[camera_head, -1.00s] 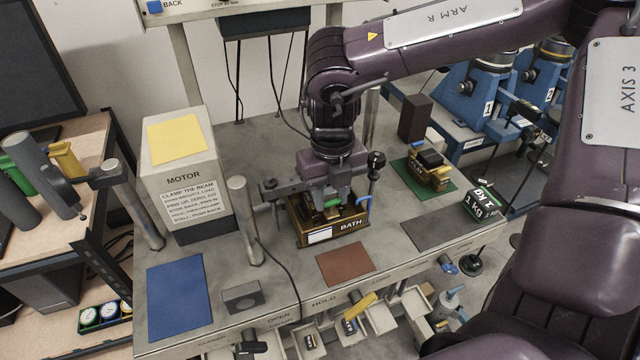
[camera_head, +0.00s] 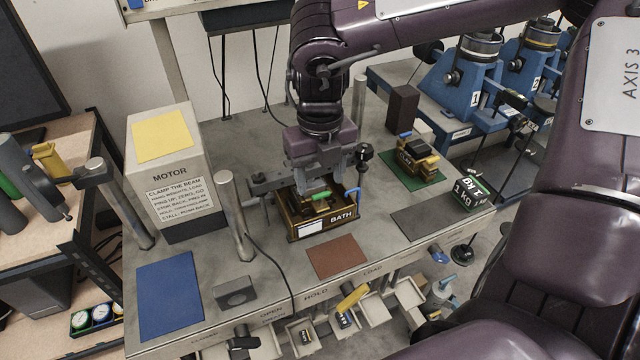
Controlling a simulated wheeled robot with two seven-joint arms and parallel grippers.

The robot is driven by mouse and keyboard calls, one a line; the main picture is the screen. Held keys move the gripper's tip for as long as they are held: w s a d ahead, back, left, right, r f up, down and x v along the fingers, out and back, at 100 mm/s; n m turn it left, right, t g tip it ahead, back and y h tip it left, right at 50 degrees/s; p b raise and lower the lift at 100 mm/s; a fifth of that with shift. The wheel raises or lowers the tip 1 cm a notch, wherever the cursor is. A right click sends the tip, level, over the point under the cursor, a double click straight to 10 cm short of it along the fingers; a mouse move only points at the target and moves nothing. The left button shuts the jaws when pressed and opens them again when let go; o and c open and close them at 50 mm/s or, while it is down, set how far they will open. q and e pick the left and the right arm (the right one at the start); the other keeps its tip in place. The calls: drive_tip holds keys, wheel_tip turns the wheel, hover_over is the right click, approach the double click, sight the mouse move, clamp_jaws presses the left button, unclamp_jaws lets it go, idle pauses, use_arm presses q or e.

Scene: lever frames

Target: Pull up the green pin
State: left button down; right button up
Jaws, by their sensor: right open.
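The green pin (camera_head: 320,196) shows as a small green handle at the top of the box labelled BATH (camera_head: 326,224), which stands mid-bench. The pin's lower part is hidden. My right gripper (camera_head: 311,186) points down just above and behind the green handle, with its jaws open. Its fingers hide part of the box's top, and I cannot tell whether they touch the handle. My left gripper is not in view.
A steel post (camera_head: 235,215) and the MOTOR block (camera_head: 172,175) stand left of the box. A dark upright rod with a knob (camera_head: 364,155) is close to the gripper's right. A brown mat (camera_head: 337,257) in front is bare. A 1 kg weight (camera_head: 473,190) sits at right.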

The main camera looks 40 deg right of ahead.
wheel_tip(320, 180, up, 4)
drive_tip(key=shift+s+r, duration=0.1)
drive_tip(key=shift+r, duration=0.6)
idle(0.3)
